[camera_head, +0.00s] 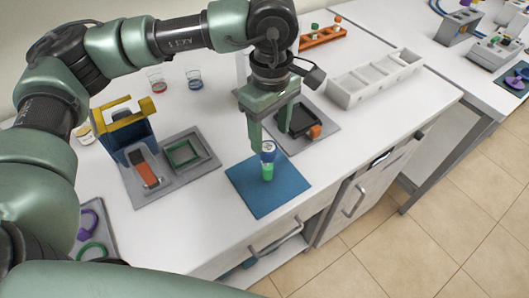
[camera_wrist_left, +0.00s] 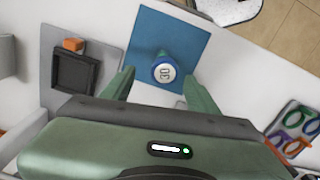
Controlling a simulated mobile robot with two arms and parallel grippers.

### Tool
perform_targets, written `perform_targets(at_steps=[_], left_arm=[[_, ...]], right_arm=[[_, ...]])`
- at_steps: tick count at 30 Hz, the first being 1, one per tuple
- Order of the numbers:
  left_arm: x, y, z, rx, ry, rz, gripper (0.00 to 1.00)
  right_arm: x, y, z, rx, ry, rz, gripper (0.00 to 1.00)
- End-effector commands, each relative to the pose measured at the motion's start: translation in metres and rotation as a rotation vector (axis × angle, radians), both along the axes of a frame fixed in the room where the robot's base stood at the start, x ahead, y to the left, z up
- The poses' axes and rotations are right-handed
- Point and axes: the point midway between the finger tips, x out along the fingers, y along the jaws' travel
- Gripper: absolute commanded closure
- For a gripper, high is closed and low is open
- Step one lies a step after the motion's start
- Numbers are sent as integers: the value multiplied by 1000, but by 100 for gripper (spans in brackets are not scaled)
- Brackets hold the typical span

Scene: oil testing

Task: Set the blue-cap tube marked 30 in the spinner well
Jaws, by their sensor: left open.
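The tube marked 30 (camera_head: 267,165) stands upright on a blue mat (camera_head: 245,186), with green content in its lower part and a blue-and-white cap. In the left wrist view its cap (camera_wrist_left: 164,72) shows the number 30 from above, on the blue mat (camera_wrist_left: 195,40). My left gripper (camera_head: 272,148) is open above the mat, its fingers about the cap's height. In the left wrist view the fingers of my left gripper (camera_wrist_left: 160,82) lie to either side, with the cap between and slightly beyond the tips. I cannot make out the spinner well for certain. My right gripper is not in view.
A grey plate with a black square holder and orange block (camera_head: 315,131) lies behind the mat. A blue-and-yellow device (camera_head: 127,135) and a green square frame (camera_head: 184,153) stand left. A white compartment tray (camera_head: 375,80) and an orange rack (camera_head: 322,36) are at the back.

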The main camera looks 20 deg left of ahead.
Motion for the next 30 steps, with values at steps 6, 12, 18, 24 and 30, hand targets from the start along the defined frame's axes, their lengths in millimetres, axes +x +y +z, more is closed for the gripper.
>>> perform_targets(at_steps=[6, 12, 18, 24, 30], left_arm=[[1, 4, -19, 13, -2, 0, 40], [-3, 4, -42, 11, 1, 0, 40], [-3, 3, -71, 9, -1, 0, 40], [-3, 3, -76, 8, -5, -1, 40], [-3, 3, -76, 8, -4, -1, 71]], right_arm=[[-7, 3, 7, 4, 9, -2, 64], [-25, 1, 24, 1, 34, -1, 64], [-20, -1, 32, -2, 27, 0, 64], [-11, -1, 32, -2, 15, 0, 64], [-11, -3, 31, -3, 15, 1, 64]])
